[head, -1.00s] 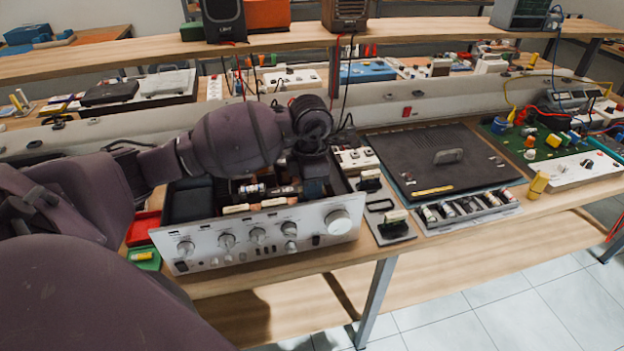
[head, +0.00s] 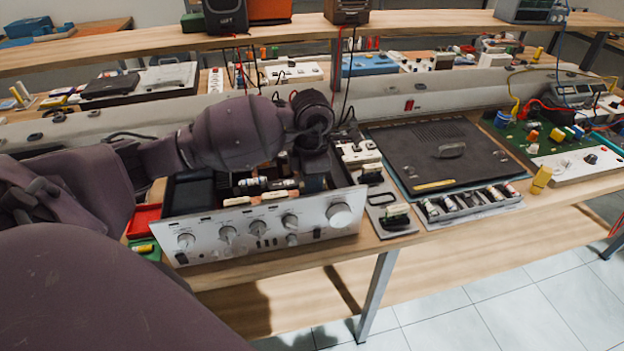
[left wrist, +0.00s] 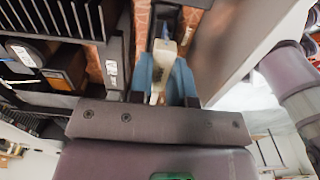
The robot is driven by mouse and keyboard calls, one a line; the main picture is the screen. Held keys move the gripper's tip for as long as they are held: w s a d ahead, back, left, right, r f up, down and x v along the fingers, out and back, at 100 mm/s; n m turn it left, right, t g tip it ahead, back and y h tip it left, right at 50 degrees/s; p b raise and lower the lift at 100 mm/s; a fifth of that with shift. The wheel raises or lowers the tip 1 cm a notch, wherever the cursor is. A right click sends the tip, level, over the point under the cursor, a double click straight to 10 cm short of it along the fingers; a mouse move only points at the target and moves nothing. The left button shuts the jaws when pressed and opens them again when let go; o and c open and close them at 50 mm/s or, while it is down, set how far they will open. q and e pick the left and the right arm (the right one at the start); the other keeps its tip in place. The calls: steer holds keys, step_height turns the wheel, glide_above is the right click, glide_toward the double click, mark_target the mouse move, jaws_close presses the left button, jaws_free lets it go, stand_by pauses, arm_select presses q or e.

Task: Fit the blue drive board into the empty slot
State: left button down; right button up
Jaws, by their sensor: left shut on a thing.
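My left gripper (head: 314,184) reaches down into the open silver-fronted hifi amplifier (head: 262,232), at its right end behind the front panel. In the left wrist view its two blue-grey fingers (left wrist: 164,84) are shut on a narrow cream piece (left wrist: 160,68), which seems to be the grip of the blue drive board. The board itself is mostly hidden by the gripper and the amplifier's walls. Cream-topped parts (head: 275,196) stand inside the amplifier left of my gripper. I cannot make out the empty slot or how the board sits to it. My right gripper is not in view.
The dark amplifier lid (head: 437,153) lies on the bench to the right. Red (head: 145,219) and green (head: 146,248) bins stand left.

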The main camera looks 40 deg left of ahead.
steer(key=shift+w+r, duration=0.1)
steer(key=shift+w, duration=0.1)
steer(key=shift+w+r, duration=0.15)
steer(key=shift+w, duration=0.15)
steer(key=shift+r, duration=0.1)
arm_select(q)
steer(key=shift+f, duration=0.25)
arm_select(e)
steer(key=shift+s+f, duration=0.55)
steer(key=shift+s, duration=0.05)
arm_select(q)
steer(key=shift+f, duration=0.1)
steer(key=shift+f+b, duration=0.25)
steer(key=shift+b, duration=0.1)
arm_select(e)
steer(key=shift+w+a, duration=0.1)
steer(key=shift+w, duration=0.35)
arm_select(q)
steer(key=shift+f, duration=0.1)
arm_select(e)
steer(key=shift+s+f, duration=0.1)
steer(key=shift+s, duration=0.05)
